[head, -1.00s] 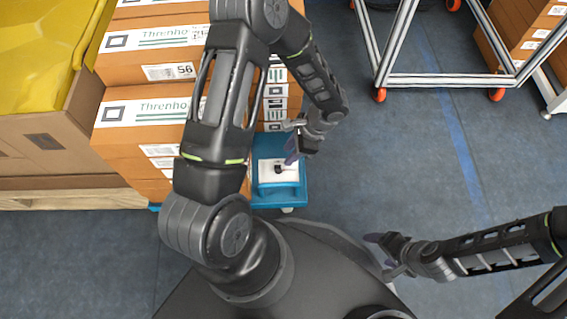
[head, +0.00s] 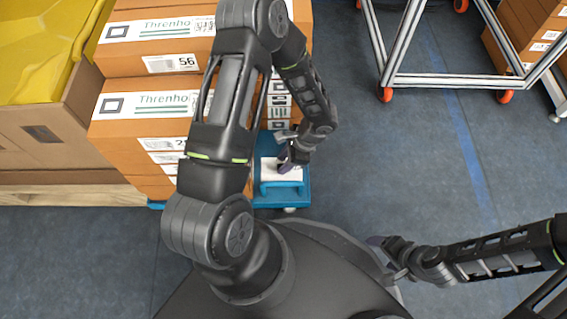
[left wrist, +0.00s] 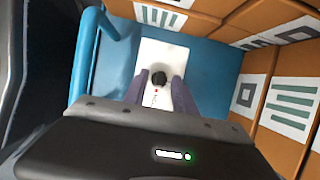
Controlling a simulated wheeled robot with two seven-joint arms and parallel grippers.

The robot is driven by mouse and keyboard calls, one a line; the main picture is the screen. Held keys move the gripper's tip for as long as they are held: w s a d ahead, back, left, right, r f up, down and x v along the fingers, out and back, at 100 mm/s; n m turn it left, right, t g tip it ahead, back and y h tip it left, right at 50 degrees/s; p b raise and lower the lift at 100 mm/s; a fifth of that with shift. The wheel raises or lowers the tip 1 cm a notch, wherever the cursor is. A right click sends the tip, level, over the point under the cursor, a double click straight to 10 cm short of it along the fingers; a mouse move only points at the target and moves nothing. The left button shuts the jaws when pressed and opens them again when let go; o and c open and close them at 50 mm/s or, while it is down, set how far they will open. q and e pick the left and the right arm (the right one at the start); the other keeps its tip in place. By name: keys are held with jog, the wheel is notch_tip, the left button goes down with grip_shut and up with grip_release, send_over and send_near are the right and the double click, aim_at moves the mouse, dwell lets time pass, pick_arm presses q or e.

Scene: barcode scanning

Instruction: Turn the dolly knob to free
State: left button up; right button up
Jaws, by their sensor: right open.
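The blue dolly (head: 294,193) stands on the floor under the stacked boxes, with a white plate (head: 268,176) on its near end. My left gripper (head: 283,160) points down over this plate and hides the knob in the head view. In the left wrist view, the small black knob (left wrist: 159,79) stands on the white plate (left wrist: 160,53). The two purple fingers of my left gripper (left wrist: 158,92) are apart, one on each side of the knob, with gaps visible. The knob's setting is too small to read. My right gripper (head: 383,246) is open and empty over the floor at right.
Orange boxes (head: 142,104) are stacked on the dolly, close to my left arm. A blue handle (left wrist: 86,48) rises beside the plate. A yellow-covered carton (head: 58,125) stands at left. A metal frame cart (head: 440,82) stands at back right; the floor between is clear.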

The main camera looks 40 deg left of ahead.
pick_arm(q)
jog(key=shift+a+f, duration=0.1)
jog(key=shift+f, duration=0.1)
grip_shut()
dwell(0.6)
